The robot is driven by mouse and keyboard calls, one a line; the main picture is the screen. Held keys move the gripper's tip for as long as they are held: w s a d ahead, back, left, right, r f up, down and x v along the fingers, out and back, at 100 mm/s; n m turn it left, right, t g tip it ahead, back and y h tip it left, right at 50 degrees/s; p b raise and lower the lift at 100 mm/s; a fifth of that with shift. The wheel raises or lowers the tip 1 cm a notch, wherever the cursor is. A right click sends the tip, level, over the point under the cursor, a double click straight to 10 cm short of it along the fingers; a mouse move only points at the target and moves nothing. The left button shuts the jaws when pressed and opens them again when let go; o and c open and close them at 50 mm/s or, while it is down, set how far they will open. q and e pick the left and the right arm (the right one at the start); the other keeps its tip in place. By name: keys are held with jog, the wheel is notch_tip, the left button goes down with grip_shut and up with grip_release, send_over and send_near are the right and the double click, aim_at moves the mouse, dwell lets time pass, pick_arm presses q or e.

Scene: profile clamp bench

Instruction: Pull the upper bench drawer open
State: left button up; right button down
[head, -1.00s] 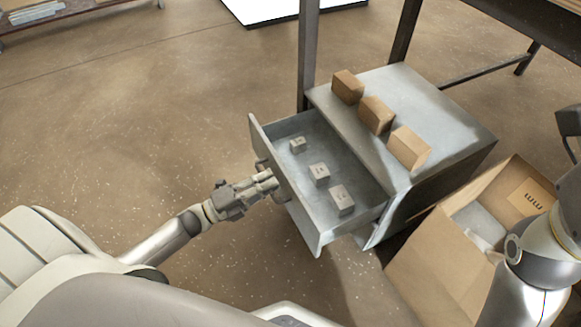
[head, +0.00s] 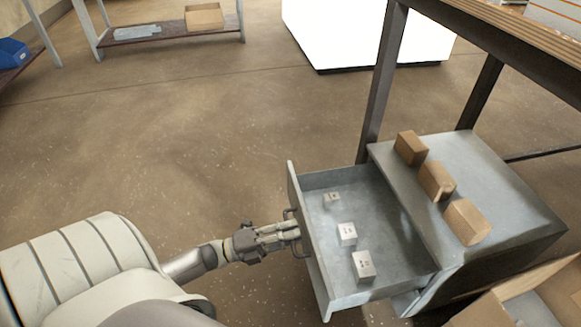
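The upper bench drawer (head: 392,241) is a grey metal drawer. It stands well out of the grey cabinet (head: 510,190), to the left in the head view. Its front panel (head: 305,225) carries a dark bow handle (head: 290,213). My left gripper (head: 294,232) is at the handle, outside the front panel, and its fingers appear closed around the bar. The exact finger contact is small and partly hidden. Three small pale labelled blocks, such as the near one (head: 363,266), sit on the drawer floor. My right gripper is out of view.
Three brown boxes, one of them here (head: 466,221), stand on the cabinet top. An open cardboard box (head: 560,290) is at the lower right. A dark bench leg (head: 384,85) rises behind the drawer. The floor (head: 180,150) left of the drawer is clear.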

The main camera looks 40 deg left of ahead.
pick_arm(q)
jog(key=shift+o, duration=1.1)
jog(key=shift+s, duration=0.1)
jog(key=v, duration=1.2)
